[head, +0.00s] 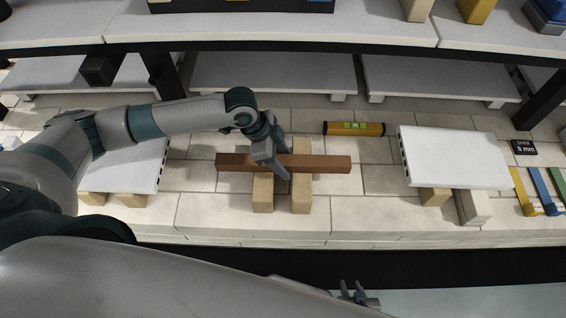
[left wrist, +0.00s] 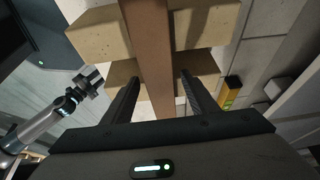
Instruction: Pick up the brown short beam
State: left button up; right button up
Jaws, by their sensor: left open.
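The brown short beam (head: 325,164) lies level across two tan blocks, left (head: 263,194) and right (head: 302,194), in the middle of the head view. My left gripper (head: 278,168) is at the beam, left of its middle, and hides a little of it. In the left wrist view my left gripper (left wrist: 160,77) is open, with one finger on each side of the beam (left wrist: 149,45) and visible gaps between. My right gripper (head: 358,294) shows small at the bottom of the head view; its jaw opening is unclear.
A yellow-black spirit level (head: 353,129) lies behind the beam. White slabs on blocks stand left (head: 125,168) and right (head: 455,158). A dark-edged shelf (head: 320,45) runs above the back. Coloured strips (head: 540,190) lie at far right. Pale brick floor is clear between.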

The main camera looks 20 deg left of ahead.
aim_at(289, 160)
pick_arm(q)
jog(key=shift+c, duration=0.7)
grip_shut()
jog(key=shift+w+r, duration=0.1)
jog(key=shift+r, duration=0.1)
